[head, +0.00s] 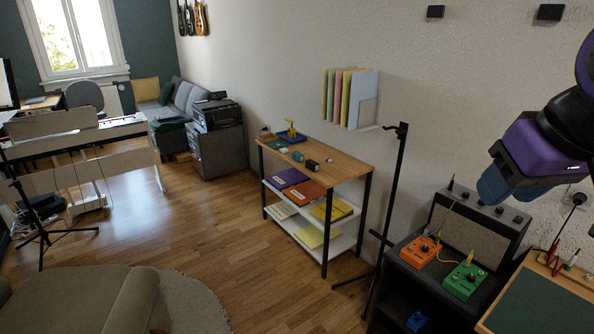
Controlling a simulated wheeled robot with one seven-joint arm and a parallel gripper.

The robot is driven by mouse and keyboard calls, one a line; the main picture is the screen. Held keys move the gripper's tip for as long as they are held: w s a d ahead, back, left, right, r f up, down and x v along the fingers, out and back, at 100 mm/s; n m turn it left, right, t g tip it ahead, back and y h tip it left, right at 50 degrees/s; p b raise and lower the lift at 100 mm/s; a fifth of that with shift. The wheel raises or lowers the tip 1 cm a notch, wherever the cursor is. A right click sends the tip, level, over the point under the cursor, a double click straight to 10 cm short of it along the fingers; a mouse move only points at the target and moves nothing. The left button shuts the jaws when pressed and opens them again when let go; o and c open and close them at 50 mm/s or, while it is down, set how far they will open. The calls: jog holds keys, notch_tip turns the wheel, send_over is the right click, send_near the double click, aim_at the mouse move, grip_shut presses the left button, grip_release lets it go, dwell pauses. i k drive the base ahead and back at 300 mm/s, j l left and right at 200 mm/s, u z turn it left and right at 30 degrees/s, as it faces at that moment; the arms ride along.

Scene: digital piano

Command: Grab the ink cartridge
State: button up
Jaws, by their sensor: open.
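Several small objects sit on the wooden top of the shelf unit (345,151) in the middle of the head view. Two of them are small dark blocks, one (298,156) left of the other (312,165). Either could be the ink cartridge, but they are too small to tell. My gripper (494,188), purple with blue fingers, hangs at the right above the amplifier. It is open, with nothing visible in it, and well apart from the shelf unit.
A black stand (397,185) rises between the shelf unit and the amplifier (478,238). Orange (420,251) and green (464,281) pedals sit in front of the amplifier. A printer (217,114) stands behind the shelf unit. Wooden floor (205,215) left of the shelf is clear.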

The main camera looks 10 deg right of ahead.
aim_at(314, 166)
jog(key=i, duration=1)
jog(key=i+j, duration=0.25)
jog(key=i, duration=0.2)
jog(key=i+j+u, duration=0.1)
jog(key=i+j, duration=0.4)
jog(key=i, duration=0.35)
jog(key=i+j+u, duration=0.1)
jog(key=i+j, duration=0.15)
jog(key=i, duration=0.2)
jog(key=i+j, duration=0.2)
jog(key=i, duration=0.25)
